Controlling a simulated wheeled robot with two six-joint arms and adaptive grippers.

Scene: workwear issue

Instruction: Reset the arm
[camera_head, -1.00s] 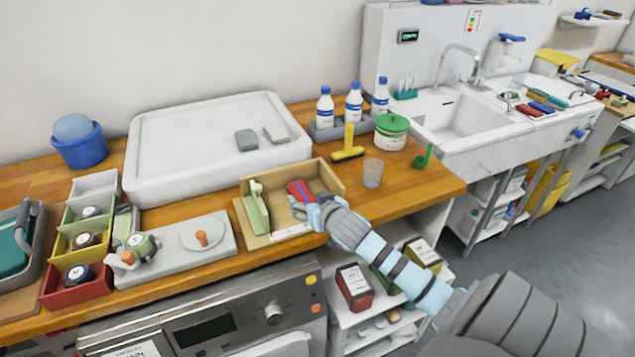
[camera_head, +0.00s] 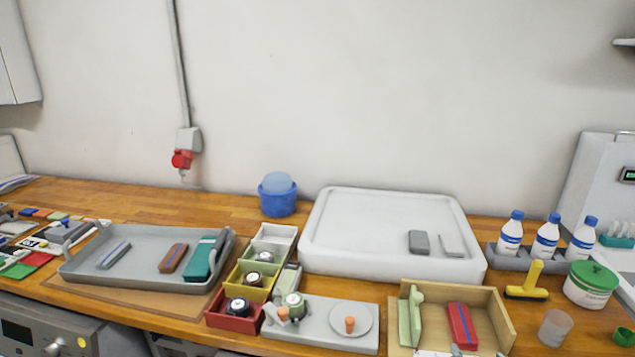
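Neither of my grippers shows in the head view now. A wooden box (camera_head: 497,311) stands at the counter's front right, holding a red and blue item (camera_head: 461,326) and a pale green item (camera_head: 410,317). Nothing of my arms covers the box. A grey tray (camera_head: 84,262) on the left holds a grey-blue bar, a brown bar and a teal item (camera_head: 205,258).
A white raised board (camera_head: 360,232) with two small grey pieces fills the back middle. Coloured bins (camera_head: 230,322) and a grey plate with an orange knob (camera_head: 350,325) stand in front. A blue bucket (camera_head: 278,203), bottles (camera_head: 510,232), a yellow tool (camera_head: 529,283), a green-lidded tub (camera_head: 590,287) and a clear cup (camera_head: 554,328) stand around.

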